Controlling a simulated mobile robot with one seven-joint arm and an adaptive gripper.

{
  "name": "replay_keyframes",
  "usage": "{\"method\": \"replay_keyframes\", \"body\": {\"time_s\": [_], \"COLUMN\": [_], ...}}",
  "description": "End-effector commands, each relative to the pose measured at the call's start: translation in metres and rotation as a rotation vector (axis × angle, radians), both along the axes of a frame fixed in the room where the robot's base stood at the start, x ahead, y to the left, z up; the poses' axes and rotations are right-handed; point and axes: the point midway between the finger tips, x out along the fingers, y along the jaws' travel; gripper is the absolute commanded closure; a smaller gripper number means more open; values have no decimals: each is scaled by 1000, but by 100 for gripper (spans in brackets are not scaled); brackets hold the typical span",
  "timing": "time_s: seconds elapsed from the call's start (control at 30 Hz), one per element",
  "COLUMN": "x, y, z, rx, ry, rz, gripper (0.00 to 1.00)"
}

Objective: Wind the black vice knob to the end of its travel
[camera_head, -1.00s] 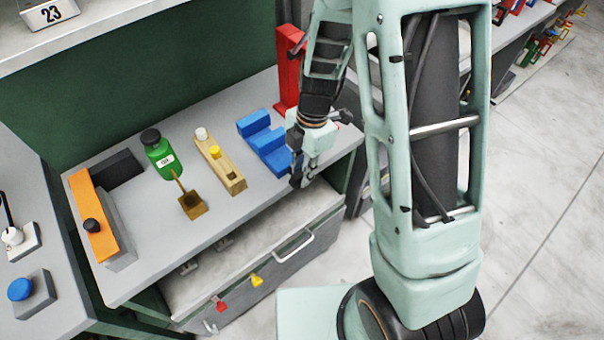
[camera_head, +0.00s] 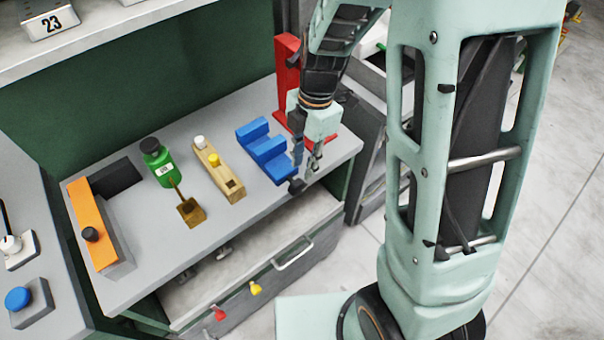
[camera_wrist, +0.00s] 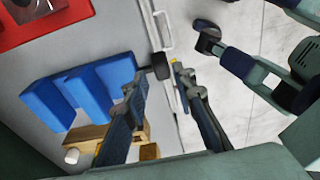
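The blue vice (camera_head: 265,151) sits at the right end of the grey bench, and it also shows in the wrist view (camera_wrist: 108,82). Its black knob (camera_head: 297,186) is on the side facing the front edge of the bench. In the wrist view the knob (camera_wrist: 161,66) shows just beyond and between my fingertips. My gripper (camera_head: 306,172) is open, pointing down over the knob end of the vice. In the wrist view my gripper (camera_wrist: 157,80) has a finger on each side of the knob. I cannot tell whether either finger touches it.
A red upright stand (camera_head: 288,80) is behind the vice. A wooden block (camera_head: 217,170), a green bottle (camera_head: 158,165), a small brown box (camera_head: 191,212) and an orange-topped block (camera_head: 92,220) stand to the left. An open drawer (camera_head: 240,290) juts out below.

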Motion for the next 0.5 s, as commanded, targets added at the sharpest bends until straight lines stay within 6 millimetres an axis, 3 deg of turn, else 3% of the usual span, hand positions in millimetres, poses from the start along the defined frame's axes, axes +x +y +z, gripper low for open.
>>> {"method": "replay_keyframes", "body": {"time_s": [0.2,0.5], "x": [4,4], "y": [-4,-7], "z": [40,55], "rx": [2,-1], "ry": [-3,1], "rz": [-2,0], "gripper": [75,75]}}
